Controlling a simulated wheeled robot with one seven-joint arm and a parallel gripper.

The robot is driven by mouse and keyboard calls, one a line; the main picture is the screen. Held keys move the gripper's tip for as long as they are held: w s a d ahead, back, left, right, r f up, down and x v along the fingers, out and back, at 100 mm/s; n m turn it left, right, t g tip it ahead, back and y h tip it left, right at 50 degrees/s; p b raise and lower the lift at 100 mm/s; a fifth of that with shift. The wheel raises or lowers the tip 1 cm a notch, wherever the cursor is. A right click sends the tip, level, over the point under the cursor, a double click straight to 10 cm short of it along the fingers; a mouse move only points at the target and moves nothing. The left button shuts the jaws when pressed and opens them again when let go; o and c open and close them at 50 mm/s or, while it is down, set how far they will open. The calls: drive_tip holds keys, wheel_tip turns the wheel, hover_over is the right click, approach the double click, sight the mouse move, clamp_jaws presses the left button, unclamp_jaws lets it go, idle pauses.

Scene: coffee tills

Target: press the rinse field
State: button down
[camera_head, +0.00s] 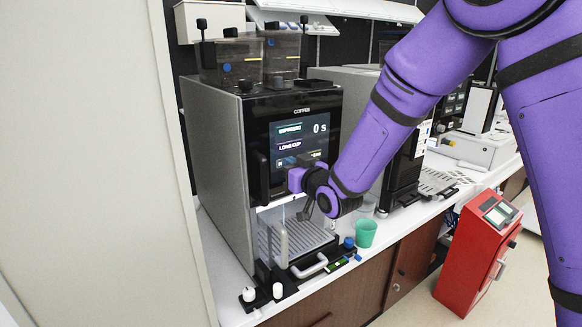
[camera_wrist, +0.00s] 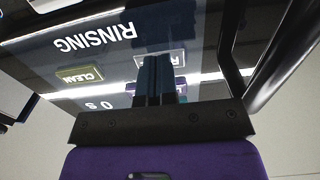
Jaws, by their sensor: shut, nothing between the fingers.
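The coffee machine (camera_head: 285,105) has a dark front with a lit screen (camera_head: 315,143) showing "ESPRESSO", "LONG CUP" and "0 s" in the head view. In the wrist view the screen appears turned over, with the word "RINSING" (camera_wrist: 95,38), a "CLEAN" field (camera_wrist: 80,75) and a pale-framed field (camera_wrist: 178,57) whose label starts with R. My gripper (camera_wrist: 161,62) is shut and empty. Its fingertips overlap that R field and hide part of it; I cannot tell whether they touch the screen. In the head view my wrist covers the screen's lower right.
A dark handle (camera_wrist: 228,40) stands close beside the fingers in the wrist view. Below the screen are a drip tray (camera_head: 312,238) and a green cup (camera_head: 366,233). A second machine stands behind my arm. A red box (camera_head: 475,250) is at the right.

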idle(0.3)
drive_tip(key=v, duration=0.5)
drive_tip(key=shift+s+d, duration=0.1)
drive_tip(key=shift+s, duration=0.05)
idle(0.7)
drive_tip(key=s+d+r+m+g+h, duration=0.2)
drive_tip(key=s+d+r+h, duration=0.25)
drive_tip(key=d, duration=0.45)
drive_tip(key=s+d+r+m+g+h, duration=0.1)
drive_tip(key=s+d+r+g+h, duration=0.25)
drive_tip(key=d, duration=0.55)
drive_tip(key=s+d+r+m+g+h, duration=0.1)
drive_tip(key=s+d, duration=0.4)
drive_tip(key=s, duration=0.7)
drive_tip(key=s+d+r+m+g+h, duration=0.1)
drive_tip(key=s+d+r+m+g, duration=0.1)
drive_tip(key=s, duration=1)
drive_tip(key=d+g, duration=0.1)
drive_tip(key=d, duration=0.1)
drive_tip(key=shift+s+d+r+m, duration=0.15)
drive_tip(key=shift+s+d+m, duration=0.05)
drive_tip(key=shift+d+m, duration=0.2)
